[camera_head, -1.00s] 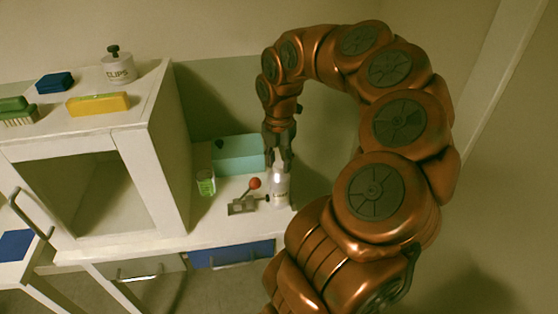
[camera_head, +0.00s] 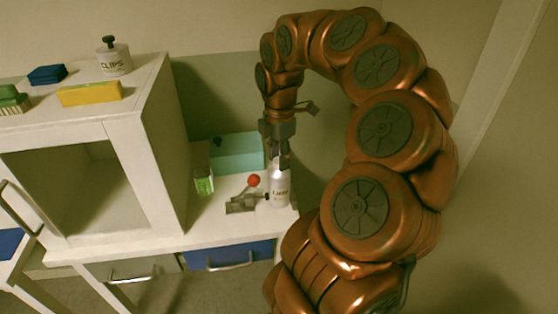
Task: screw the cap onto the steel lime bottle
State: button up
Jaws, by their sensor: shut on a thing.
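The steel lime bottle (camera_head: 279,190), pale silvery with a dark label word, stands upright on the white worktop near its right end, beside a toggle clamp with a red ball knob (camera_head: 253,180). My gripper (camera_head: 279,163) points straight down at the top of the bottle. Its dark fingers are closed around the bottle's top, where the cap is. The cap itself is hidden between the fingers, so I cannot see how it sits on the neck.
A green-filled glass (camera_head: 203,182) stands left of the clamp. A teal box (camera_head: 237,153) is behind. A white cabinet (camera_head: 165,150) rises on the left, with a clips jar (camera_head: 115,60), yellow brush (camera_head: 90,93) and blue block (camera_head: 47,74) on top.

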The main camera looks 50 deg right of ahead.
jog(key=shift+f+m+b, duration=0.15)
jog(key=shift+m+b, duration=1.05)
jog(key=shift+m, duration=0.5)
jog(key=shift+m+b, duration=1.4)
jog(key=shift+m, duration=0.6)
jog(key=o, duration=1.1)
jog(key=shift+r, duration=0.2)
jog(key=shift+r+p, duration=2.15)
jog(key=shift+r, duration=1.35)
